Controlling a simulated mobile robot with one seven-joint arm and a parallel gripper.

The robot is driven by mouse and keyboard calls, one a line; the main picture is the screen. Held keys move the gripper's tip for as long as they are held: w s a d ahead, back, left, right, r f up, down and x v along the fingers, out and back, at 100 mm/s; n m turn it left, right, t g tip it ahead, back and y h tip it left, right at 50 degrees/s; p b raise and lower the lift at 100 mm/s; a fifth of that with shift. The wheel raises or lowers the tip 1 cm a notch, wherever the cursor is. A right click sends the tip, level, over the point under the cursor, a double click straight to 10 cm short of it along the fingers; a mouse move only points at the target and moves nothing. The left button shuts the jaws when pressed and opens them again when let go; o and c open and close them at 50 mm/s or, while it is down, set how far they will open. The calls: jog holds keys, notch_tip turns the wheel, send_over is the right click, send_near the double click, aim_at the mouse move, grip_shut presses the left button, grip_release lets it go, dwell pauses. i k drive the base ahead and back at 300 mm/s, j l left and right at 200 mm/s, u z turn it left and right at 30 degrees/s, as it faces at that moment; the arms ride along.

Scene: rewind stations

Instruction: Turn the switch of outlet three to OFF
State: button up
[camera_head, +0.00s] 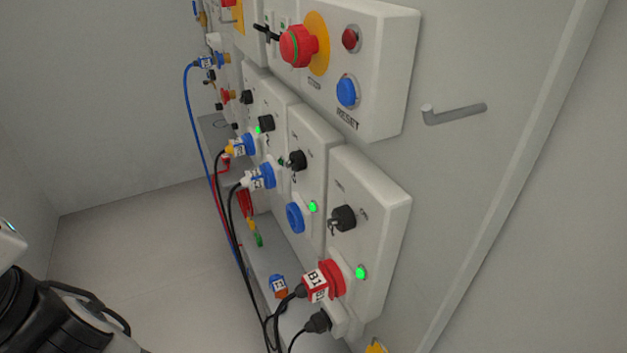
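A row of white outlet boxes runs along the wall, each with a black rotary switch. The nearest box (382,205) has a switch (343,217), a lit green lamp (360,272) and a red socket holding a red plug marked B1 (316,284). The second box has a switch (297,160), a lit green lamp (312,207) and a blue socket (295,218) with no plug. Farther boxes have switches (266,123) and (246,97), with blue plugs (262,177) and (242,146) near them. I cannot read which is outlet three. My gripper is not in view.
Above hangs a panel (392,70) with a red emergency stop (297,46) and a blue RESET button (347,91). A grey hook (455,112) juts from the wall. Cables hang before the boxes, and a grey shelf (262,262) lies below. The floor at left is clear.

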aim_at(297, 161)
jog(key=i+j+z, duration=0.1)
jog(key=j+z, duration=0.75)
jog(key=i, duration=0.05)
